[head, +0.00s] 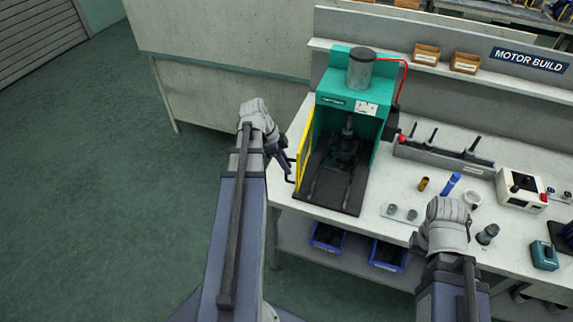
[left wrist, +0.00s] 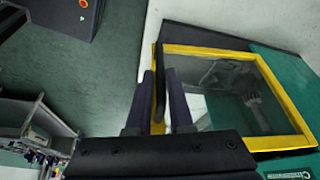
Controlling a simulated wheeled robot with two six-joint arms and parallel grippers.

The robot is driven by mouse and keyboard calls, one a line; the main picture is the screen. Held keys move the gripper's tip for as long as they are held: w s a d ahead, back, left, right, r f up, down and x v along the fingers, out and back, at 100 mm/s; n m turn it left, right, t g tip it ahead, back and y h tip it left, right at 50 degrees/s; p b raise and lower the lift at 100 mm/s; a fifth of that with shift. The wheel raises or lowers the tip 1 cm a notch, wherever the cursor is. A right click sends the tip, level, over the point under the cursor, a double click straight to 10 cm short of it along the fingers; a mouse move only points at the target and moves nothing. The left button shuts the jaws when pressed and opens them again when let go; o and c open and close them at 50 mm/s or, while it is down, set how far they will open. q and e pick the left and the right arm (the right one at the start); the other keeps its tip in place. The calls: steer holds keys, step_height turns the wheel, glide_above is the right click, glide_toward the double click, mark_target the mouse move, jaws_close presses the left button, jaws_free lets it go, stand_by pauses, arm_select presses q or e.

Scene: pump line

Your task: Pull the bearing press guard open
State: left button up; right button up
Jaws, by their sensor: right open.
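The bearing press (head: 349,88) is a green housing on the bench, with its inside in plain sight. Its guard (head: 304,146) is a clear panel in a yellow frame, swung out at the press's left side and seen nearly edge-on. In the left wrist view the guard (left wrist: 268,142) fills the right half. Its dark handle (left wrist: 159,62) runs along the frame's left edge, between the fingers of my left gripper (left wrist: 160,92), which appears closed around it. In the head view my left gripper (head: 287,165) is beside the guard. My right gripper (head: 446,232) is over the bench, its fingers mostly hidden.
On the bench right of the press are a tool rack (head: 445,155), a blue cylinder (head: 449,185), a brass piece (head: 423,184) and a white control box (head: 521,190). Blue bins (head: 327,237) sit on the shelf below. The floor left of the press is clear.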

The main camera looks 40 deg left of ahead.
arm_select(q)
steer(key=o, duration=0.3)
steer(key=shift+r, duration=0.1)
steer(key=p+v, duration=0.7)
steer(key=shift+s+a+r, duration=0.1)
steer(key=shift+a+r, duration=0.1)
steer(key=shift+r, duration=0.1)
stand_by(0.5)
